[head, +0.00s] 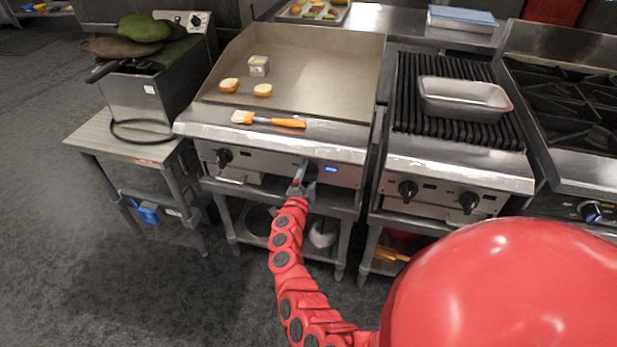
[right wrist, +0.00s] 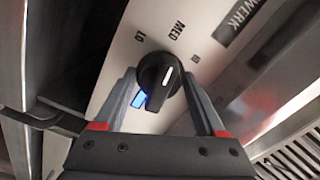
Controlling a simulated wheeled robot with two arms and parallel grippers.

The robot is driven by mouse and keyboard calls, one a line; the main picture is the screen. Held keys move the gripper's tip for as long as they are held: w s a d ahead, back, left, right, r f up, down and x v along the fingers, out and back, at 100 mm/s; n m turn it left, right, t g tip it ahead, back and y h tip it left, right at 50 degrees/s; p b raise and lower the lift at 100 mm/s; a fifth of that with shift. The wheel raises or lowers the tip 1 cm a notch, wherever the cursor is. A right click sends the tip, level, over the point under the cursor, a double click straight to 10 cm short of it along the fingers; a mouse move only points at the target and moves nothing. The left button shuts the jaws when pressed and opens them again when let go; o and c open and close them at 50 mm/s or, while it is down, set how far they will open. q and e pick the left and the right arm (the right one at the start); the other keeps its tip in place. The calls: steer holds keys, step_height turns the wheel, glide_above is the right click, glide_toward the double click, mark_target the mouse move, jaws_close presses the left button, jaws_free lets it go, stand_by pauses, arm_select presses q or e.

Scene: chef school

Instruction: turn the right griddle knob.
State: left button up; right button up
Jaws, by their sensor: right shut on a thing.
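The griddle (head: 310,80) stands at the centre of the head view, with a left knob (head: 224,158) and a right knob on its front panel. My right gripper (head: 303,183) is at the right knob and covers most of it there. In the right wrist view the black right knob (right wrist: 158,72) sits between my two fingers, and the gripper is shut on it. A white line marks the knob's face. The labels LO, MED and HI arc around it. A blue light (head: 331,169) glows beside the knob. My left gripper is not in view.
A brush (head: 275,121) with an orange handle lies on the griddle's front ledge. Bun pieces (head: 263,90) and a small container (head: 258,66) sit on the plate. A grill (head: 455,125) with a metal pan (head: 462,97) stands to the right. Open floor lies at the left.

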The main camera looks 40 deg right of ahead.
stand_by(0.5)
steer(key=o, duration=1.1)
steer(key=shift+c, duration=0.2)
steer(key=shift+a, duration=0.1)
steer(key=v, duration=1.7)
steer(key=shift+s+a, duration=0.1)
